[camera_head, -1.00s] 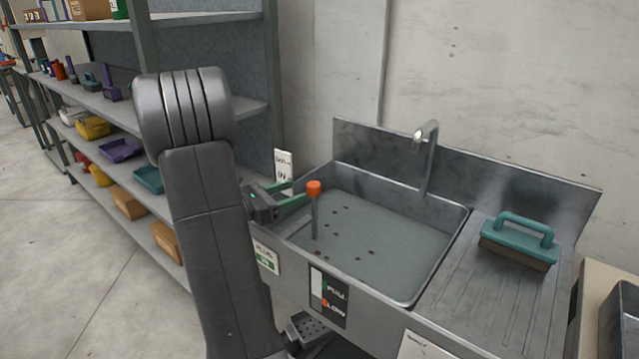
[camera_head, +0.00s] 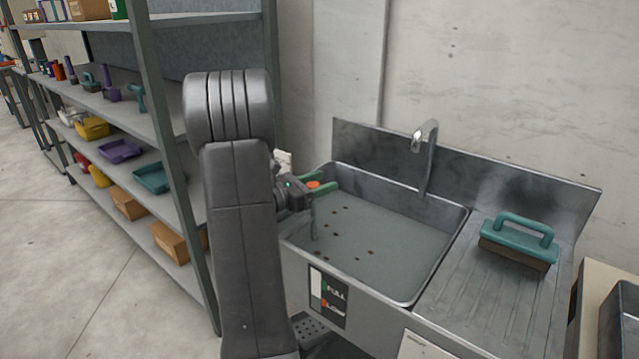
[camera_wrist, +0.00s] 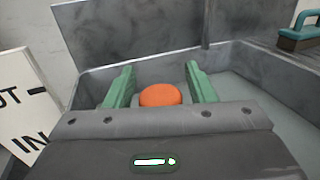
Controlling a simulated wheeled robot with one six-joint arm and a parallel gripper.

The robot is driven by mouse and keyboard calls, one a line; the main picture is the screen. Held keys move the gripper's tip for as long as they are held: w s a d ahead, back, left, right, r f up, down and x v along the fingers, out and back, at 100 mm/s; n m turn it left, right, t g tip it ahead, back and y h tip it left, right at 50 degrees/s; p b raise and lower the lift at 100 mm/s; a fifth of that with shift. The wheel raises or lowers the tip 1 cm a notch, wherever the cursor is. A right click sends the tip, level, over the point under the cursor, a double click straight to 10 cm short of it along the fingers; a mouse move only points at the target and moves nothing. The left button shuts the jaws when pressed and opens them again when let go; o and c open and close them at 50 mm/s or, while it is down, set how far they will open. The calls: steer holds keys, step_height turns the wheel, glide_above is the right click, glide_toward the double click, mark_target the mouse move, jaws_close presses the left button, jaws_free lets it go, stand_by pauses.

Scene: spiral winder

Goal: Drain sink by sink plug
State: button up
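The sink (camera_head: 395,235) holds grey water with several small dark bits in it. The sink plug is a thin upright rod with an orange knob (camera_head: 313,184) on top, standing at the left side of the basin. My gripper (camera_head: 322,185) is at the knob with its green fingers apart. In the wrist view the orange knob (camera_wrist: 160,95) sits between the two open fingers (camera_wrist: 160,88), with a gap visible on each side. The lower end of the rod is under the water.
A curved metal faucet (camera_head: 428,155) stands at the back of the sink. A teal-handled brush (camera_head: 519,240) lies on the drainboard (camera_head: 470,275). A shelf rack (camera_head: 165,130) with bins and tools stands at left. A white sign (camera_wrist: 28,105) is beside the sink.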

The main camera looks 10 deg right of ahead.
jaws_close()
step_height(320, 180, up, 4)
steer(key=shift+f+p, duration=0.1)
steer(key=shift+p, duration=0.95)
steer(key=shift+o, duration=1)
jaws_free()
steer(key=shift+a, duration=0.1)
steer(key=v, duration=1.3)
steer(key=shift+a, duration=0.3)
steer(key=shift+s, duration=0.1)
